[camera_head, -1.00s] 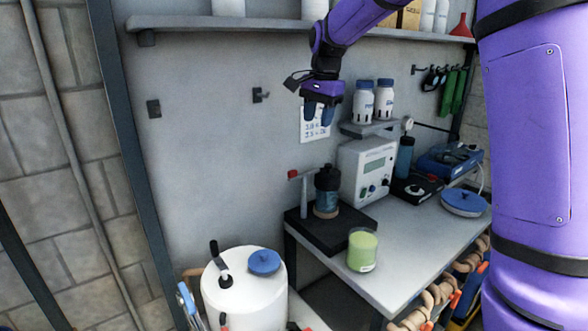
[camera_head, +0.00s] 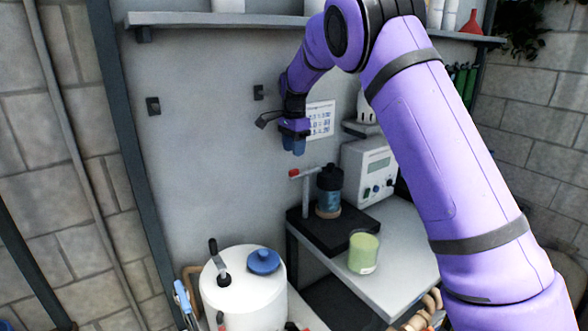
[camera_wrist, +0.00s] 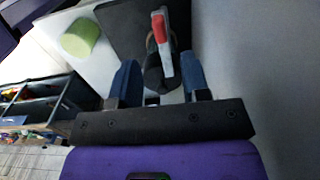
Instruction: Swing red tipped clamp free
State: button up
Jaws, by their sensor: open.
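The clamp (camera_head: 306,193) is a grey upright post with a crossbar ending in a red tip (camera_head: 293,173). It stands on a black base plate (camera_head: 352,226), beside a dark bottle (camera_head: 329,191) with a black top; the bar reaches toward that top. My gripper (camera_head: 293,146) is open and empty, pointing down a little above the red tip, apart from it. In the wrist view, the red-tipped bar (camera_wrist: 163,50) lies between the two blue fingers (camera_wrist: 160,78), nearer the right one, with the dark bottle top partly behind it. Whether the bar touches the bottle cannot be told.
A green jar (camera_head: 363,252) stands on the bench at the front right of the base. A white drum (camera_head: 240,292) with a blue lid stands at the lower left. A grey instrument box (camera_head: 368,172) is behind the bottle. The shelf (camera_head: 200,20) runs overhead.

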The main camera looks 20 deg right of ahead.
aim_at(294, 170)
notch_tip(294, 170, down, 7)
jog(key=shift+f, duration=0.15)
dwell(0.4)
grip_shut()
